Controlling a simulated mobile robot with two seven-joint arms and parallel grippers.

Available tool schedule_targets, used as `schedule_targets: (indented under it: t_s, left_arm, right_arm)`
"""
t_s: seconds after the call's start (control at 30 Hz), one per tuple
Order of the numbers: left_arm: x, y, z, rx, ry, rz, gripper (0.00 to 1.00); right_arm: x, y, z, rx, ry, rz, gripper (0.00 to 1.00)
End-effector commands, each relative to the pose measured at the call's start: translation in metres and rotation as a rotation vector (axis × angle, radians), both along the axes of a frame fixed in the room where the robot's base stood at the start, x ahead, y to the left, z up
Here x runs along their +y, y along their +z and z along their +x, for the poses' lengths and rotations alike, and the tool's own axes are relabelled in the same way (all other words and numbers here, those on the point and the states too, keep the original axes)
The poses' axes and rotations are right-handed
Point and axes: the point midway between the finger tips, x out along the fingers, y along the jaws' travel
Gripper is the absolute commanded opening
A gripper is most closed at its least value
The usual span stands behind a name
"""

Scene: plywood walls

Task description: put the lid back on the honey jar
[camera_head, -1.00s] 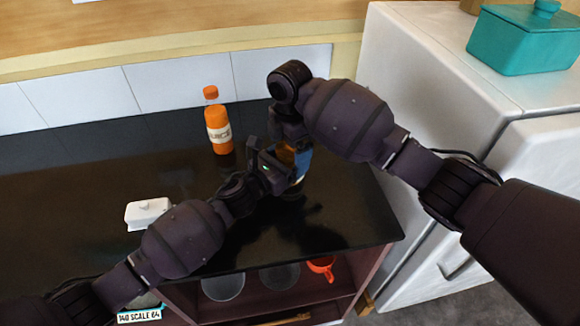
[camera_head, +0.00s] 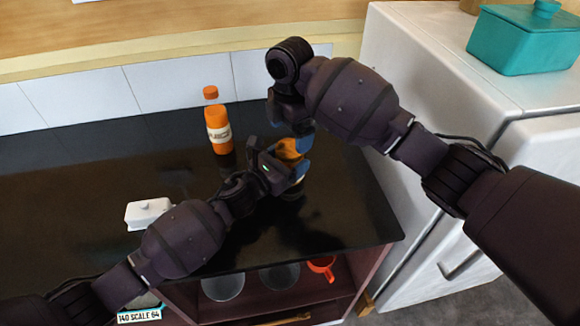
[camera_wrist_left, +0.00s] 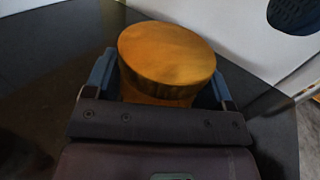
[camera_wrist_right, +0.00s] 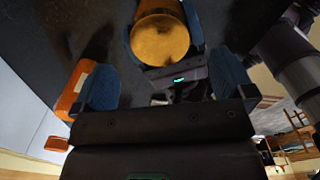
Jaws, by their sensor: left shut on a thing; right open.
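The honey jar (camera_wrist_left: 155,98) stands upright on the dark counter, mostly hidden by my left gripper (camera_head: 288,168), which is shut around its body. The round golden lid (camera_head: 289,146) sits on top of the jar and looks level. It fills the middle of the left wrist view (camera_wrist_left: 167,52) and shows at the top of the right wrist view (camera_wrist_right: 160,38). Whether it is fully seated I cannot tell. My right gripper (camera_head: 288,122) is open and empty, just above the lid and apart from it; its two blue fingers show in the right wrist view (camera_wrist_right: 160,88).
An orange bottle (camera_head: 218,128) stands behind and left of the jar. A white lidded dish (camera_head: 148,212) lies at the left on the dark counter (camera_head: 90,170). A white cabinet (camera_head: 440,60) with a teal pot (camera_head: 520,45) rises close on the right.

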Motion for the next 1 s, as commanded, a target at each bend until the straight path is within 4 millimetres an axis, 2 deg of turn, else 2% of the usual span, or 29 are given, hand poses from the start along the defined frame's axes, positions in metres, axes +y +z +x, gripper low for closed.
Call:
schedule_targets:
  t_s: [0.17, 0.6, 0.8, 1.0]
  left_arm:
    - [0.000, 0.000, 0.000, 0.000, 0.000, 0.000, 0.10]
    - [0.000, 0.000, 0.000, 0.000, 0.000, 0.000, 0.10]
    - [0.000, 0.000, 0.000, 0.000, 0.000, 0.000, 0.10]
    - [0.000, 0.000, 0.000, 0.000, 0.000, 0.000, 0.10]
  right_arm:
    - [0.000, 0.019, 0.001, -0.004, 0.001, 0.001, 1.00]
    - [0.000, 0.098, 0.001, -0.004, 0.000, 0.000, 1.00]
    - [-0.001, 0.116, 0.001, -0.002, -0.001, 0.000, 1.00]
    - [0.000, 0.119, 0.000, -0.001, 0.000, 0.001, 1.00]
